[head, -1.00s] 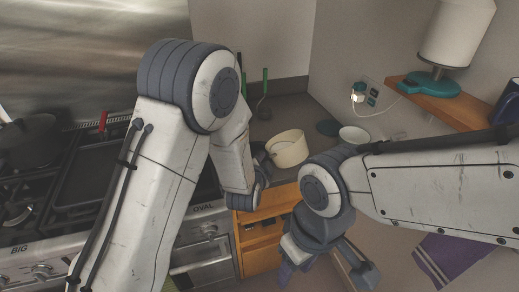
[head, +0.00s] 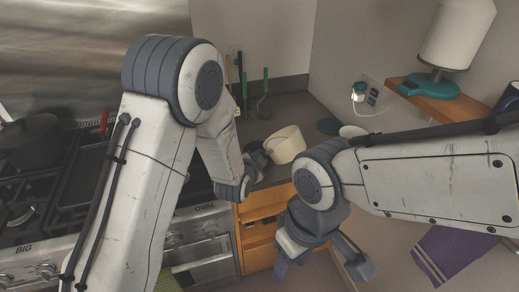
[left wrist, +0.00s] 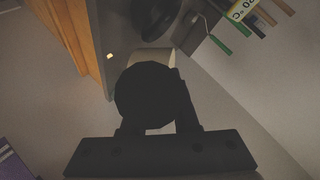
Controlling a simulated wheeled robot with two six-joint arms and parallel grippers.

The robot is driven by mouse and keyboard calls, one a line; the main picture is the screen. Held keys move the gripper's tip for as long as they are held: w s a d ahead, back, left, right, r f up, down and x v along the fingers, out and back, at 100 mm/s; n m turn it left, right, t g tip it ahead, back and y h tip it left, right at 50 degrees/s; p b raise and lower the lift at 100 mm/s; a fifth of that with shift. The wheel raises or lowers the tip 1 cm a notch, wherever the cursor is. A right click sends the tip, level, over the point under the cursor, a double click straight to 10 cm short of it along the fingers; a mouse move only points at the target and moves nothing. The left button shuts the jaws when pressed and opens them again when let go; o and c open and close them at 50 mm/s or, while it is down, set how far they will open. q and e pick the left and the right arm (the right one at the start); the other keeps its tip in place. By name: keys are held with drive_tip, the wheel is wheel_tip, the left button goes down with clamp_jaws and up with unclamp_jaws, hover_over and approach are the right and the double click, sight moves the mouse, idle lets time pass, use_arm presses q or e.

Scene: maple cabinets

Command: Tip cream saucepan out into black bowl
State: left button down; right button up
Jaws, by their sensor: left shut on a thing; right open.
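The cream saucepan (head: 287,148) is at the counter corner in the head view, looking slightly tilted. My left gripper (head: 257,155) is shut on it at its left side; the grasp itself is mostly hidden. In the left wrist view a dark round shape between the fingers (left wrist: 158,115) covers most of the saucepan, and a cream strip of it (left wrist: 167,58) shows behind. A dark round vessel, apparently the black bowl (left wrist: 152,32), is at the top edge there. I cannot make the bowl out in the head view. My right gripper (head: 322,264) is open and empty, low in front of the drawers.
Green-handled utensils (head: 265,85) stand at the back wall. A white bowl (head: 352,131) and a dark disc (head: 328,126) are at right, partly behind my right arm. The stove (head: 70,180) is at left. A lamp (head: 440,60) stands on a wall shelf.

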use_arm(q)
drive_tip(key=shift+w+a+r+n+p, duration=0.25)
drive_tip(key=shift+r+n+p, duration=0.1)
drive_tip(key=shift+p, duration=0.15)
use_arm(e)
drive_tip(key=shift+w+a+r, duration=0.1)
drive_tip(key=shift+a+r, duration=0.05)
drive_tip(key=shift+r, duration=0.45)
use_arm(q)
drive_tip(key=shift+w+a+r+n+g+h+p, duration=0.15)
drive_tip(key=shift+a+r+n+g+h+p, duration=0.2)
drive_tip(key=shift+p, duration=0.35)
use_arm(e)
drive_tip(key=shift+w+a+r, duration=0.15)
drive_tip(key=shift+a+r, duration=0.05)
drive_tip(key=shift+r, duration=0.5)
use_arm(q)
drive_tip(key=shift+w+a+f+n+g+h+p, duration=0.3)
drive_tip(key=shift+a+f+n+h+p, duration=0.2)
drive_tip(key=shift+p, duration=0.3)
drive_tip(key=shift+w+a+f+n+g+h+p, duration=0.15)
drive_tip(key=shift+a+f+n+g+h+p, duration=0.25)
drive_tip(key=shift+f+p, duration=0.3)
use_arm(e)
drive_tip(key=shift+w+a+r, duration=0.15)
drive_tip(key=shift+r, duration=0.65)
drive_tip(key=shift+w+a+r, duration=0.1)
drive_tip(key=shift+a+r, duration=0.05)
drive_tip(key=shift+r, duration=0.6)
